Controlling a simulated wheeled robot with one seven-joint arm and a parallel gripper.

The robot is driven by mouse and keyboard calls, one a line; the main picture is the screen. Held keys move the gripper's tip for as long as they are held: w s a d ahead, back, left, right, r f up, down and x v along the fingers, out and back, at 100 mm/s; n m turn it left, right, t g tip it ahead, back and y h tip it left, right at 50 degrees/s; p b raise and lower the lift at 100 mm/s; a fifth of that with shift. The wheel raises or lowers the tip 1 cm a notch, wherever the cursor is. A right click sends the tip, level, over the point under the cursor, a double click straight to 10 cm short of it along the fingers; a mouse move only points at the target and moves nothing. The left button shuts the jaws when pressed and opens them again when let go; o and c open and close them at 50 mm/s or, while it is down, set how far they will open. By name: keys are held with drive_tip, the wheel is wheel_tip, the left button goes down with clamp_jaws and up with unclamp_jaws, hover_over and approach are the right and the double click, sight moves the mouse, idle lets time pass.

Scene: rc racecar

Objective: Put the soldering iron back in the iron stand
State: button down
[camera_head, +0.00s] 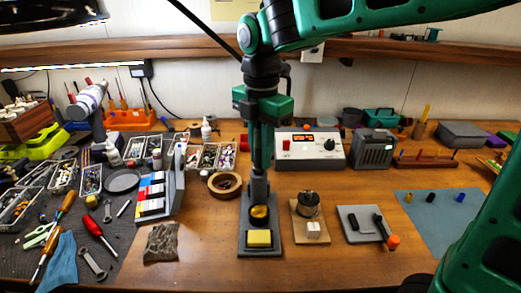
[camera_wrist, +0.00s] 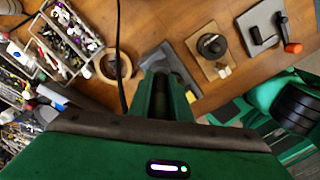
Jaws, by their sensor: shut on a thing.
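My gripper (camera_head: 261,168) points down at the bench centre, its green fingers shut on a narrow dark thing, apparently the soldering iron, mostly hidden between them. In the wrist view the fingers (camera_wrist: 165,85) are close together, and a black cord runs beside them. The iron stand (camera_head: 260,251) is directly below in the head view, with a dark base, a yellow sponge (camera_head: 259,238) and a brass-coloured ball (camera_head: 259,212). Its grey upright holder (camera_head: 258,187) overlaps the fingertips in the picture. I cannot tell whether the iron's tip is inside the holder.
A soldering station (camera_head: 308,150) with a lit display stands behind. A tape roll (camera_head: 224,184) lies left of the stand, and a spool on a wooden board (camera_head: 310,232) is close on its right. Tools and trays crowd the left; bare wood lies in front.

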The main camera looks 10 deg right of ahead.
drive_tip(key=shift+f, duration=0.35)
drive_tip(key=c, duration=1.2)
unclamp_jaws()
drive_tip(key=shift+o, duration=0.2)
drive_tip(key=shift+r, duration=4.55)
